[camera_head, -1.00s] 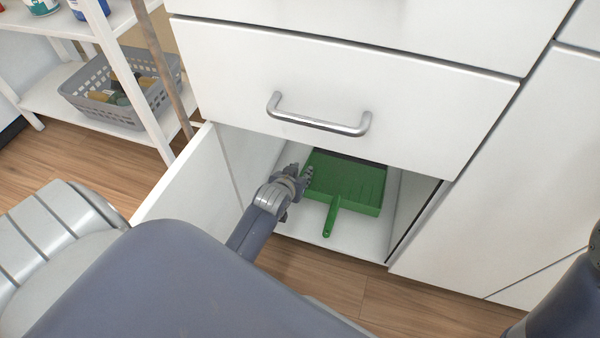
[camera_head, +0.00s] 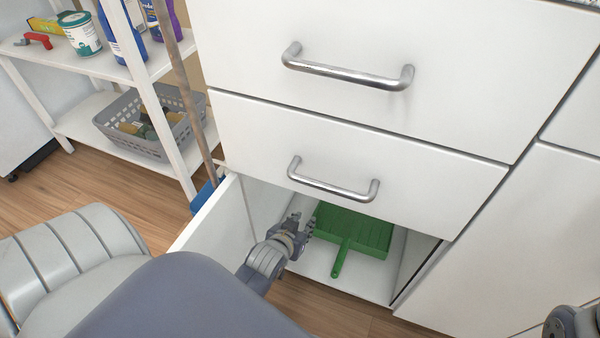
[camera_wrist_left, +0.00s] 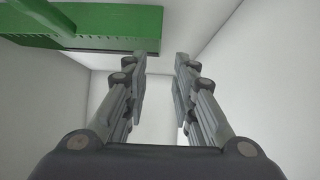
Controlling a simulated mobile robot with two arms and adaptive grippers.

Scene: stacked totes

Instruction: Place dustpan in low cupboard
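The green dustpan (camera_head: 357,233) lies inside the low cupboard (camera_head: 365,282), its handle pointing toward the cupboard's front edge. The cupboard door (camera_head: 212,222) stands open at the left. My left gripper (camera_head: 306,228) is inside the opening, just left of the dustpan. In the left wrist view my left gripper (camera_wrist_left: 160,62) is open, with empty space between its fingers. There the dustpan (camera_wrist_left: 95,22) is at the upper left, outside the gap; I cannot tell whether a finger touches it. My right gripper does not show; only part of my right arm is at the lower right.
Drawers with metal handles (camera_head: 333,190) sit directly above the cupboard opening. At the left, a white shelf (camera_head: 85,62) holds bottles and cans, with a grey basket (camera_head: 150,125) on its lower level. A wooden pole (camera_head: 178,85) stands between shelf and cabinet. Wooden floor is in front.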

